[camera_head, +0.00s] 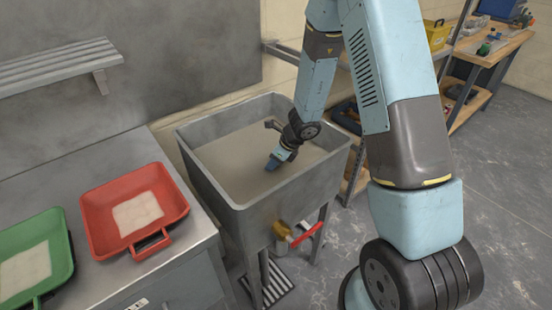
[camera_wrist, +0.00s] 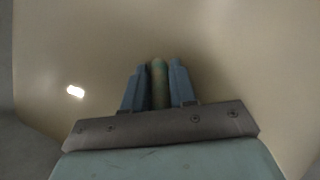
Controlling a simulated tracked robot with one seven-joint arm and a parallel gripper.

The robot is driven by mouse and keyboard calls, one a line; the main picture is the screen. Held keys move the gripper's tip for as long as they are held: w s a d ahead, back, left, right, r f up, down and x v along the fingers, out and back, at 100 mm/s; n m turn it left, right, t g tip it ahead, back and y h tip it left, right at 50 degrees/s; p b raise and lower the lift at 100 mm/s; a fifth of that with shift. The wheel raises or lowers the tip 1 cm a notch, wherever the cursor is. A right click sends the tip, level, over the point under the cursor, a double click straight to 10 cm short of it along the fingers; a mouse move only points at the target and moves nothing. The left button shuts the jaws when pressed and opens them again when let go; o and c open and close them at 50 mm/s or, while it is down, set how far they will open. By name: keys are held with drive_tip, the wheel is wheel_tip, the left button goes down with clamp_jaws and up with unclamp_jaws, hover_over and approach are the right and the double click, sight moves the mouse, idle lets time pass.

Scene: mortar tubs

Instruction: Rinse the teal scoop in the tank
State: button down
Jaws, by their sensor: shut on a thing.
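The grey metal tank (camera_head: 234,193) stands on legs at the centre of the head view, filled with cloudy beige water (camera_head: 230,165). My gripper (camera_head: 275,163) reaches down inside the tank, its fingers close to the water. In the wrist view my gripper (camera_wrist: 158,88) is shut on a greenish, stained handle (camera_wrist: 158,80), which fits the teal scoop. The handle runs between the two blue fingers. The rest of the scoop is hidden, and I cannot tell how deep it sits in the water.
A red tub (camera_head: 98,212) and a green tub (camera_head: 62,262), each holding pale material, sit on the grey counter (camera_head: 70,170) at left. A red-handled tap (camera_head: 306,234) is on the tank's front. A workbench (camera_head: 490,50) stands far right.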

drive_tip(key=shift+f, duration=2)
wheel_tip(320, 180, up, 28)
drive_tip(key=shift+r, duration=0.25)
idle(3.2)
idle(1.4)
